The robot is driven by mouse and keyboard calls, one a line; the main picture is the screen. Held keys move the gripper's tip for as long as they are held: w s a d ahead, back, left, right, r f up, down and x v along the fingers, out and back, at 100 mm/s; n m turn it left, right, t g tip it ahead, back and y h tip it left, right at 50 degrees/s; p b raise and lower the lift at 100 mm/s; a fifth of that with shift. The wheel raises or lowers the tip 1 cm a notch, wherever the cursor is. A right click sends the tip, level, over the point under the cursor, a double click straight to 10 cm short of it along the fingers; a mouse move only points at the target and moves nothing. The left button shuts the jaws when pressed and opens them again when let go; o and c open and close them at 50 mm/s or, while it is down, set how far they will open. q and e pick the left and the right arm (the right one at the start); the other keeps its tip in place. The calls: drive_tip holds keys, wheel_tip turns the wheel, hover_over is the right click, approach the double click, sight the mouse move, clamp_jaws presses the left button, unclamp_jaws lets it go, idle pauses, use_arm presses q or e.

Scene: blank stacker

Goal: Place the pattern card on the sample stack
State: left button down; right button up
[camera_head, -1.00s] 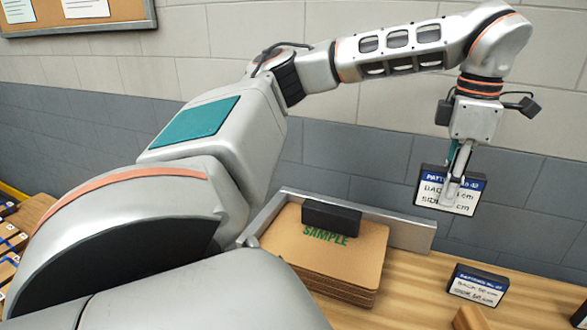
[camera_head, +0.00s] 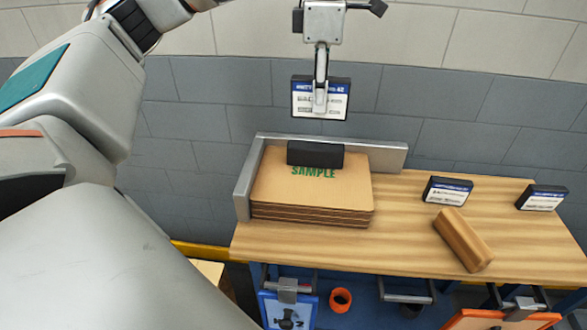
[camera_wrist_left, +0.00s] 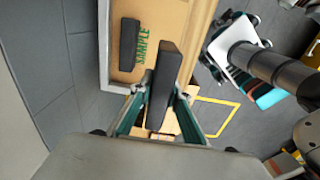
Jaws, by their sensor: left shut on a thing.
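The pattern card (camera_head: 303,108) is a dark block with a blue and white label. My left gripper (camera_head: 320,102) is shut on it and holds it upright, in front of the grey wall in the head view. In the left wrist view the card (camera_wrist_left: 166,75) shows edge-on between the fingers. The sample stack (camera_head: 275,195) is a pile of brown sheets with green SAMPLE print. My right gripper is not in view.
A grey metal corner fence (camera_head: 245,185) borders the stack at the left and back. Two more labelled dark cards (camera_head: 447,190) (camera_head: 542,198) stand to the right, with a wooden block (camera_head: 462,240) nearer the front. Bare tabletop (camera_head: 395,235) lies between stack and block.

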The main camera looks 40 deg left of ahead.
use_arm(q)
drive_tip(key=shift+s+a+f, duration=0.1)
drive_tip(key=shift+a, duration=0.05)
wheel_tip(320, 180, down, 16)
drive_tip(key=shift+f, duration=0.2)
wheel_tip(320, 180, down, 3)
drive_tip(key=shift+f, duration=0.2)
drive_tip(key=shift+f, duration=0.15)
drive_tip(key=c, duration=2)
unclamp_jaws()
drive_tip(key=shift+o, duration=0.4)
